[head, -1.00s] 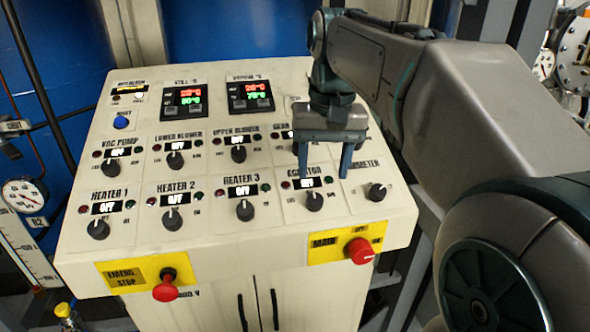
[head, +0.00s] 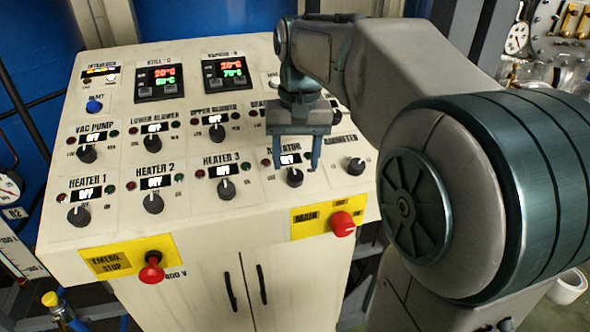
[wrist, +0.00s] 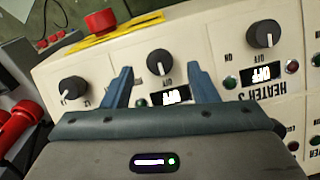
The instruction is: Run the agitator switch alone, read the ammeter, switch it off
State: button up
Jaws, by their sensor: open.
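The agitator switch is a black knob (head: 294,178) at the right of the panel's lower row, its label partly covered by my gripper. In the wrist view the agitator knob (wrist: 160,62) appears between and just beyond my fingers, with a lit display (wrist: 171,97) reading OFF. My gripper (head: 297,168) is open and points down at this knob. Its fingers (wrist: 160,70) straddle the knob's line in the picture; I cannot tell contact. The ammeter knob (head: 356,166) is to the right; it also shows in the wrist view (wrist: 72,90). No ammeter dial is visible.
The heater 3 knob (head: 226,189) is left of the agitator. The red main switch (head: 342,223) sits below right, and the red emergency stop (head: 151,272) below left. Heater 1 (head: 78,217) and heater 2 (head: 153,203) read OFF. My arm covers the panel's upper right.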

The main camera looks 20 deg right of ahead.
aim_at(295, 175)
jog(key=shift+f, duration=1.85)
jog(key=c, duration=1)
jog(key=shift+o, duration=0.2)
jog(key=shift+m, duration=0.3)
jog(key=m+y, duration=0.1)
jog(key=m, duration=0.1)
jog(key=m+y, duration=0.1)
jog(key=m, duration=0.2)
jog(key=shift+d+t, duration=0.1)
jog(key=shift+t, duration=0.3)
jog(key=m, duration=0.2)
jog(key=m+t+y, duration=0.1)
jog(key=m, duration=0.2)
jog(key=shift+m+t+y+b, duration=0.3)
jog(key=shift+b, duration=0.1)
